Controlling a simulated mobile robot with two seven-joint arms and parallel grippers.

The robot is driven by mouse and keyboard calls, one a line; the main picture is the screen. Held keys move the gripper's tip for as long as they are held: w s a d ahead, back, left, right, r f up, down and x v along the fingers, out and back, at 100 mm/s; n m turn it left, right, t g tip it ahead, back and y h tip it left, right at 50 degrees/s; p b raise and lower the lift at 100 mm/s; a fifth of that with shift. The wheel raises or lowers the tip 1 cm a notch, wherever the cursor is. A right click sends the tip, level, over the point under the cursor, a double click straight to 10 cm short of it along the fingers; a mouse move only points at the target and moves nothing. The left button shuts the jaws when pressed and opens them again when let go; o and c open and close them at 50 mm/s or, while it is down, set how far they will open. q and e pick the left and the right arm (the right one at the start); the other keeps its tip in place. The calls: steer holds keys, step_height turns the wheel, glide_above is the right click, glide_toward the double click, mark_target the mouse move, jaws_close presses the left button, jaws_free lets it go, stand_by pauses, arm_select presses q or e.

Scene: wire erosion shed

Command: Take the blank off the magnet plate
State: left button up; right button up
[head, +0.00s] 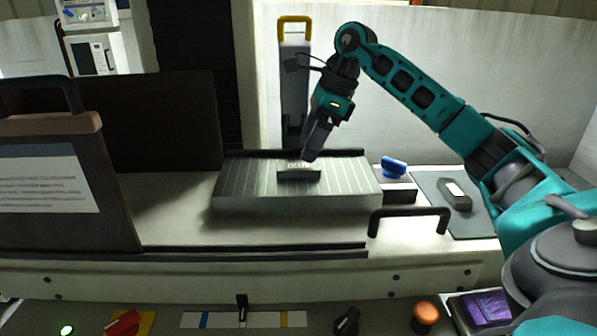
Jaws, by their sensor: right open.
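The magnet plate (245,182) is a grey block with a striped top, lying on the pale machine bed in the middle of the head view. The blank (299,175) is a small dark grey piece with a light top, resting on the plate's top right of its centre. My right gripper (310,155) points down from above at the blank's back right side, and its fingers hide part of that area. It is open; I cannot tell whether its fingers touch the blank. My left gripper is not in view.
A blue-handled thing (393,167) sits right of the plate, near a grey mat (428,190) with a dark block (455,194). A black handle (409,213) stands at the bed's front edge. A dark guard door (60,225) stands at left. The bed left of the plate is clear.

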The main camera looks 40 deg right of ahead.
mark_target(299, 166)
steer(key=x, duration=0.4)
steer(key=shift+w+f+b, duration=0.1)
steer(key=shift+f+b, duration=0.3)
steer(key=shift+c, duration=0.3)
jaws_close()
